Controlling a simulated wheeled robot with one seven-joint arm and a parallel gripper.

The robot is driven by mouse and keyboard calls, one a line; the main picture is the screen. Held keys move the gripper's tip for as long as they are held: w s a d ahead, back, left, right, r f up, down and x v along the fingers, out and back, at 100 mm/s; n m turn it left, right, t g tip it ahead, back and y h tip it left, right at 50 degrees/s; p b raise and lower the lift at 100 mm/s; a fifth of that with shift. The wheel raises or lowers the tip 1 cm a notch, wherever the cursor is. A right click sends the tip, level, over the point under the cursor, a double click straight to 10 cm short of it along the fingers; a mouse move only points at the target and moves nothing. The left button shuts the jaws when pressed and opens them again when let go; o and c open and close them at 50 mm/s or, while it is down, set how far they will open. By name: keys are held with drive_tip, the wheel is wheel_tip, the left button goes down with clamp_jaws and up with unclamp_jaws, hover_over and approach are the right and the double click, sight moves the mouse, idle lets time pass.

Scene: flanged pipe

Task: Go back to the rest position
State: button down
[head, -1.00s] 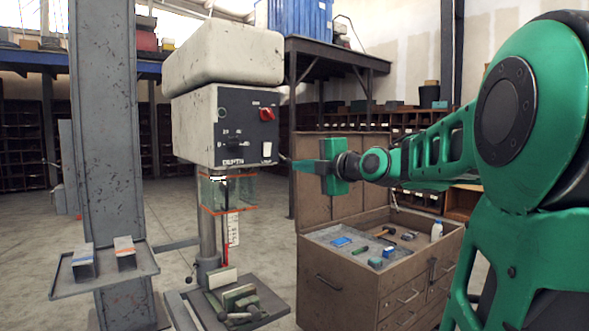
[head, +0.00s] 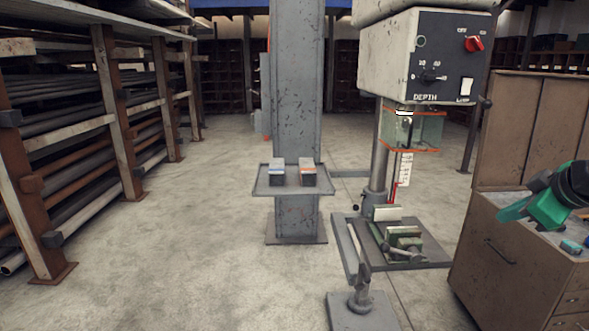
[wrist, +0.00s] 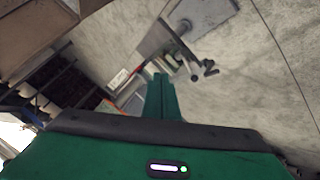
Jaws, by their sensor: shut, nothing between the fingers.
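My gripper (head: 508,212) is at the right of the head view, beside and above the front edge of the brown drawer cabinet (head: 505,268). Its green fingers point to the left and are shut, with nothing held. In the wrist view the fingers (wrist: 160,88) show as one narrow green shape above the green gripper body. The drill-press vise and base plate lie beyond them there. Most of my arm is outside the head view.
The drill press (head: 424,58) stands left of the cabinet, with a vise (head: 403,242) on its base plate. A grey column (head: 297,90) carries a small shelf (head: 268,190) with two blocks. A pipe rack (head: 105,85) lines the left. The floor (head: 190,260) between is clear.

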drive_tip(key=s+a+f+m+g, duration=0.2)
drive_tip(key=s+f+m+g, duration=0.2)
drive_tip(key=s+f+m, duration=0.3)
drive_tip(key=s+a+f+m+g, duration=0.3)
drive_tip(key=s+f+m+g, duration=0.2)
drive_tip(key=s, duration=1.2)
drive_tip(key=shift+f+m+y, duration=0.3)
drive_tip(key=shift+f+m, duration=0.55)
drive_tip(key=shift+m, duration=0.05)
drive_tip(key=shift+w, duration=0.2)
drive_tip(key=shift+w+f, duration=0.25)
drive_tip(key=shift+w, duration=0.25)
drive_tip(key=c, duration=2.5)
unclamp_jaws()
